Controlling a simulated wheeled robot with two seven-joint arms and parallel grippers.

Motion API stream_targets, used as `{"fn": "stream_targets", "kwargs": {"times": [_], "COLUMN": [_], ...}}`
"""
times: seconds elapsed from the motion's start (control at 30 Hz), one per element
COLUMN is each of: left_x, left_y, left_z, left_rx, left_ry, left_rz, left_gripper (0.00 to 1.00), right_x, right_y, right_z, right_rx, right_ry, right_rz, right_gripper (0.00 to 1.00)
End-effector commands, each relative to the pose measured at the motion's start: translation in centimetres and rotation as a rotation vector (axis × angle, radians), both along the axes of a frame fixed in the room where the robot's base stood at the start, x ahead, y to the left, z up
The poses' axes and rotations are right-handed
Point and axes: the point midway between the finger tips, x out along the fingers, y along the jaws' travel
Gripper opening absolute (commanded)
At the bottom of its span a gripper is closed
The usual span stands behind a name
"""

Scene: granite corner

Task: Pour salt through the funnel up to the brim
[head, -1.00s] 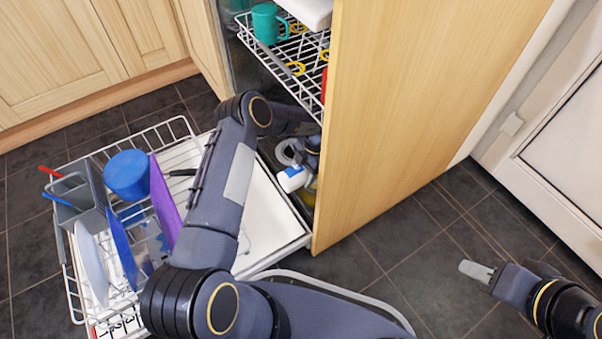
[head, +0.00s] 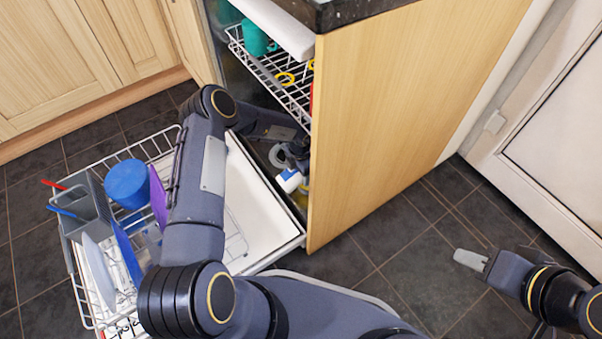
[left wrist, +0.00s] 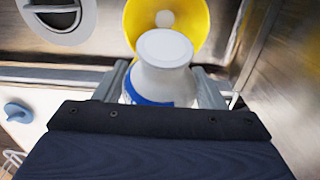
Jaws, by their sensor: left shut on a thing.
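My left gripper (head: 300,163) is low inside the open dishwasher, partly hidden by my arm and the wooden side panel. It is shut on a white and blue salt container (head: 289,181). In the left wrist view, my left gripper's fingers (left wrist: 163,88) stand on both sides of the container (left wrist: 165,62). The yellow funnel (left wrist: 199,18) is just beyond the container, which overlaps its lower part.
The lower rack (head: 150,137) is pulled out over the open white door (head: 262,205), with a blue bowl (head: 127,183) and plates. The upper rack (head: 285,89) holds a teal mug (head: 257,38). A wooden panel (head: 400,120) closes the right side. A round grey cap (left wrist: 62,15) is beside the funnel.

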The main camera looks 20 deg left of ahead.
Motion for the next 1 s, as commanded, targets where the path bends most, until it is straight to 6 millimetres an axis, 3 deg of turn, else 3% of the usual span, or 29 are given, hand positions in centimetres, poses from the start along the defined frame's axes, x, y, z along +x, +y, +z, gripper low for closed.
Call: {"fn": "stream_targets", "kwargs": {"times": [0.03,0.33,0.57,0.8,1.0], "left_x": [0.3,0.1,-0.2,0.0,0.0], "left_y": [0.0,0.1,0.2,-0.2,-0.3], "left_z": [0.8,0.2,1.0,1.2,1.3], "left_rx": [-0.011,-0.016,-0.136,-0.259,-0.275], "left_ry": [-0.018,-0.022,-0.170,-0.332,-0.349], "left_rz": [0.001,0.001,0.002,0.000,0.001], "left_gripper": [0.22,0.22,0.22,0.22,0.22], "right_x": [0.0,0.0,0.0,0.0,0.0], "right_y": [0.0,0.0,0.0,0.0,0.0], "right_z": [0.4,0.2,2.0,1.5,1.6], "right_rx": [0.000,0.000,0.000,0.000,0.000], "right_ry": [0.000,0.001,0.000,0.001,0.001], "right_rz": [0.000,0.000,0.000,0.000,0.000], "right_gripper": [0.35,0.35,0.35,0.35,0.35]}}
